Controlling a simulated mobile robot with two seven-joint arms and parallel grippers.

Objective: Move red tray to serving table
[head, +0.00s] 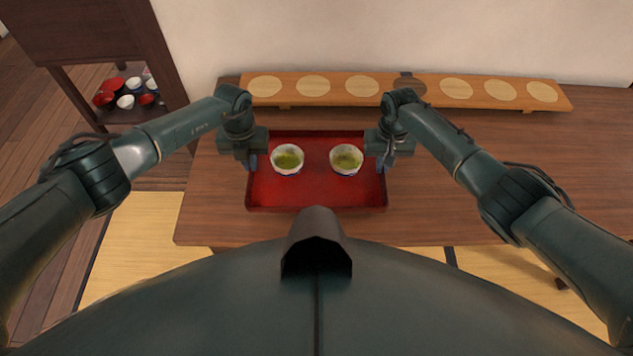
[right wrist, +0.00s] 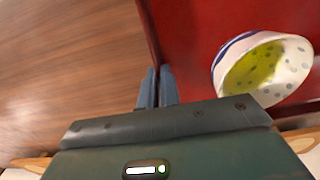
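The red tray (head: 318,196) is at the wooden table, with two bowls on it. A white bowl with green contents (head: 287,159) is on the tray's left half, and a similar bowl (head: 346,160) is on the right half. My left gripper (head: 252,163) is at the tray's left rim and looks shut on it, though its fingers show only small. My right gripper (head: 381,163) is at the right rim. In the right wrist view its two blue fingers (right wrist: 157,87) are close together with the tray rim between them. I cannot tell whether the tray touches the table.
The wooden table (head: 500,190) has free room right of the tray. A long raised board with pale round mats (head: 400,88) runs along its back by the wall. A dark shelf with red and white bowls (head: 127,98) stands at the left. Tatami floor (head: 135,235) lies in front.

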